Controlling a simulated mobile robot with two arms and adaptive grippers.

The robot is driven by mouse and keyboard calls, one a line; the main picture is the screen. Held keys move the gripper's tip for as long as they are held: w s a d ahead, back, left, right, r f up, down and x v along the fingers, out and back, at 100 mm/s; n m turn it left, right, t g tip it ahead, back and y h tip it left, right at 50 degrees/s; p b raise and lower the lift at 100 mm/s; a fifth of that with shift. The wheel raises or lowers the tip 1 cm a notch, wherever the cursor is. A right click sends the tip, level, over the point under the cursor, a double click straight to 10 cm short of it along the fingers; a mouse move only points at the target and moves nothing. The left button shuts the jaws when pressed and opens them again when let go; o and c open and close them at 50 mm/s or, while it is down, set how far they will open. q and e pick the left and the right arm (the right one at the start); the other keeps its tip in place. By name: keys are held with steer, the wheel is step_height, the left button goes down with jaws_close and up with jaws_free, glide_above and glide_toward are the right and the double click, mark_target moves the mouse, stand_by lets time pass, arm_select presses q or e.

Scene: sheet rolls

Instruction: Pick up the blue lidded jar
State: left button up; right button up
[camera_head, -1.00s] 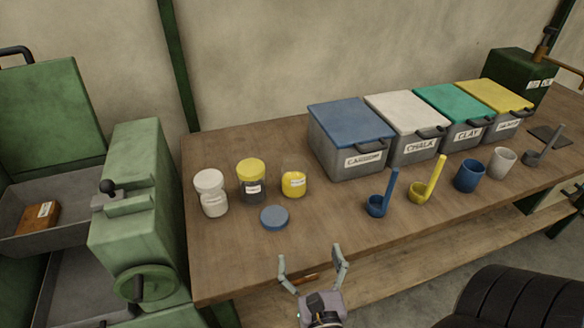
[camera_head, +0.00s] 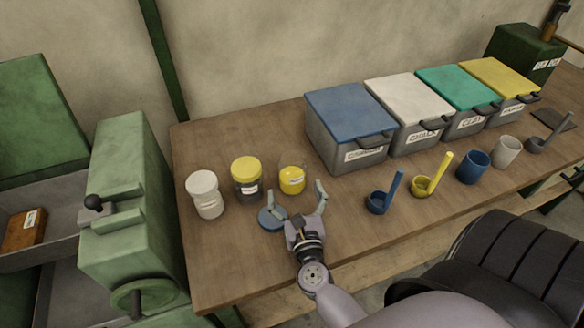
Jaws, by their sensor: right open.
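No jar with a blue lid on it shows. A flat blue disc, like a jar lid (camera_head: 268,220), lies on the wooden table (camera_head: 232,262), partly hidden by my gripper. Behind it stand a jar of yellow contents (camera_head: 292,181) with no coloured lid visible, a dark jar with a yellow lid (camera_head: 247,178), and a white-lidded jar (camera_head: 207,198). My right gripper (camera_head: 296,198) is open and empty, its fingers spread over the table. One finger is by the blue disc, the other is just right of the yellow-filled jar. My left gripper is out of view.
Lidded bins in blue (camera_head: 347,116), white (camera_head: 409,100), green and yellow line the back right. A blue ladle (camera_head: 380,201), a yellow ladle (camera_head: 424,186), a blue cup (camera_head: 473,166) and a pale cup (camera_head: 506,151) stand to the right. A green machine (camera_head: 130,205) adjoins the table's left side.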

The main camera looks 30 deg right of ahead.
mark_target(293, 181)
steer(key=shift+r+p+x, duration=0.15)
steer(key=shift+p+x, duration=0.1)
steer(key=shift+x, duration=0.55)
steer(key=shift+r+p+x, duration=0.1)
steer(key=shift+p+x, duration=0.1)
steer(key=shift+x, duration=0.55)
steer(key=x, duration=0.2)
steer(key=p+x, duration=0.1)
steer(key=shift+w+d, duration=0.2)
steer(key=shift+d, duration=0.25)
steer(key=shift+w+d+f, duration=0.15)
steer(key=shift+w, duration=0.2)
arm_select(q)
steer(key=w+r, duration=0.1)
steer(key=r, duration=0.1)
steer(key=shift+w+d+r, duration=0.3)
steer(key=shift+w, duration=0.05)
arm_select(e)
steer(key=shift+s, duration=0.1)
steer(key=shift+c, duration=0.7)
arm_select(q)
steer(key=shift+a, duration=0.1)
arm_select(e)
steer(key=c, duration=1.4)
